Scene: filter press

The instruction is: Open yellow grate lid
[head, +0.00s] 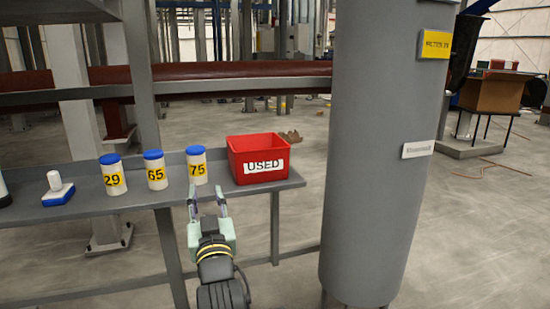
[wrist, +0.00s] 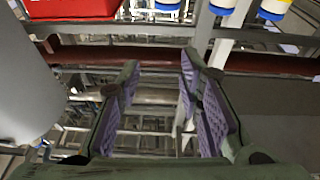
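No yellow grate lid shows in either view. My gripper (head: 207,194) points away from the head camera, at the front edge of a grey shelf table. In the wrist view its two purple-padded fingers (wrist: 158,66) stand apart with nothing between them. The gap looks onto metal framework and floor beyond. The gripper is open and empty.
On the grey table (head: 130,205) stand white jars with blue lids, marked 29 (head: 113,180), 65 (head: 156,176) and 75 (head: 197,172), and a red USED bin (head: 258,160). A big grey cylinder (head: 375,150) stands at right. Floor (head: 480,230) farther right is mostly clear.

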